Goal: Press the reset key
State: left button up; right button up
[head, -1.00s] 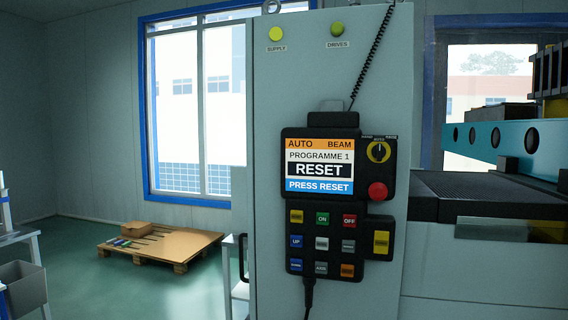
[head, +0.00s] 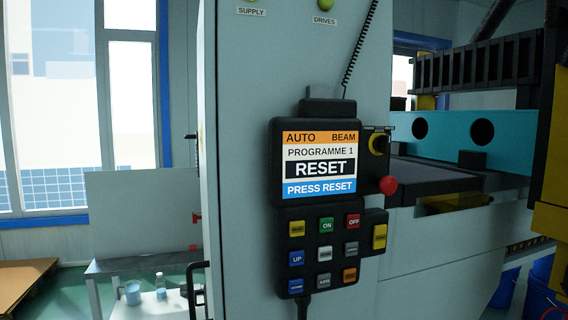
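A black control pendant (head: 319,120) hangs on the grey cabinet front. Its screen (head: 320,165) reads AUTO, BEAM, PROGRAMME 1, RESET and PRESS RESET. The keypad below has a yellow key (head: 297,229) at top left, a green ON key (head: 326,225), a red OFF key (head: 353,221), a blue UP key (head: 296,258) and several others. Another yellow key (head: 380,236) sits on the right side block. The small labels are too blurred to tell which key is reset. Neither of my grippers is in view.
A red round button (head: 388,185) and a yellow rotary switch (head: 378,144) stick out right of the screen. A coiled cable (head: 357,55) runs above. A machine with a turquoise beam (head: 455,140) stands at right. A low table with a cup (head: 132,293) is at left.

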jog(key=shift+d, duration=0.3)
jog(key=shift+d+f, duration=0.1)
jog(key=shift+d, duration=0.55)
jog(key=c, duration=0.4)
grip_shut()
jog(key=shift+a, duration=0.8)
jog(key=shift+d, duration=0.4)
